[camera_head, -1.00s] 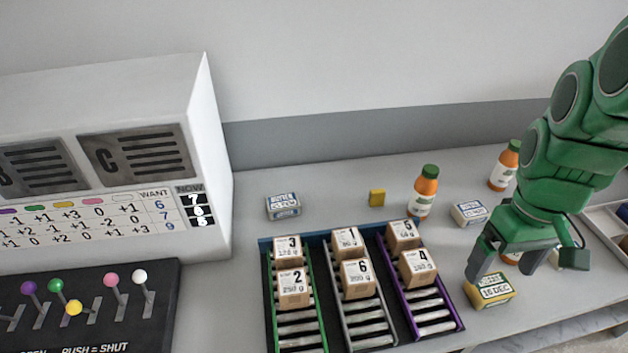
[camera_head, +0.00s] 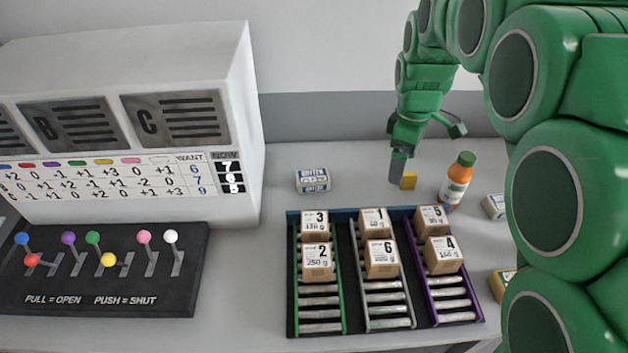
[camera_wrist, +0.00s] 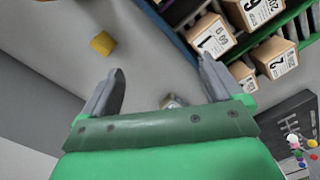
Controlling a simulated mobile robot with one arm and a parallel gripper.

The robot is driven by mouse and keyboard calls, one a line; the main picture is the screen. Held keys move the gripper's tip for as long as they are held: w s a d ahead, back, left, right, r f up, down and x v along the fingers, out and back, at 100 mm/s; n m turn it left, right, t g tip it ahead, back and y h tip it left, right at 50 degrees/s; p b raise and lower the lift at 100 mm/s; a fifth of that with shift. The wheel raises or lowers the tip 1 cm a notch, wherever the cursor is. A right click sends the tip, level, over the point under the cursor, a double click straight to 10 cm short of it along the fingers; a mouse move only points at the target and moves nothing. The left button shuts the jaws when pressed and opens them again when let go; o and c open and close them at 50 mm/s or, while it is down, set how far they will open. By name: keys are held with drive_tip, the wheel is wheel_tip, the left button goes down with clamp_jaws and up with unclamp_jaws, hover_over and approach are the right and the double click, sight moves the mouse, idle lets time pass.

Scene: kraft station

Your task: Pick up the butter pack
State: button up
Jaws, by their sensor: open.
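In the wrist view my gripper (camera_wrist: 162,76) is open and empty. A small pale object (camera_wrist: 172,101), mostly hidden by the gripper, shows between the fingers; it may be the butter pack. A similar white-and-blue pack (camera_head: 494,206) and a yellowish pack (camera_head: 499,285) lie at the right, partly hidden by my arm.
A dark rack (camera_head: 349,217) with several numbered boxes stands in front. An orange bottle (camera_head: 456,180) stands right of the yellow block. A white machine (camera_head: 240,150) and a black lever panel (camera_head: 120,285) are at the left. The counter between butter pack and yellow block is clear.

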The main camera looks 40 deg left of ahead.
drive_tip(key=s+a+f+n, duration=0.2)
drive_tip(key=a+f+n, duration=0.2)
drive_tip(key=a, duration=0.8)
drive_tip(key=n, duration=0.4)
hover_over(313, 176)
wheel_tip(313, 176, down, 4)
drive_tip(key=shift+w+d+r, duration=0.1)
drive_tip(key=shift+w, duration=0.05)
drive_tip(key=shift+f, duration=0.5)
drive_tip(key=shift+s+f, duration=0.2)
drive_tip(key=shift+f, duration=3.3)
drive_tip(key=c, duration=1.2)
drive_tip(key=shift+r, duration=0.1)
drive_tip(key=shift+c, duration=0.2)
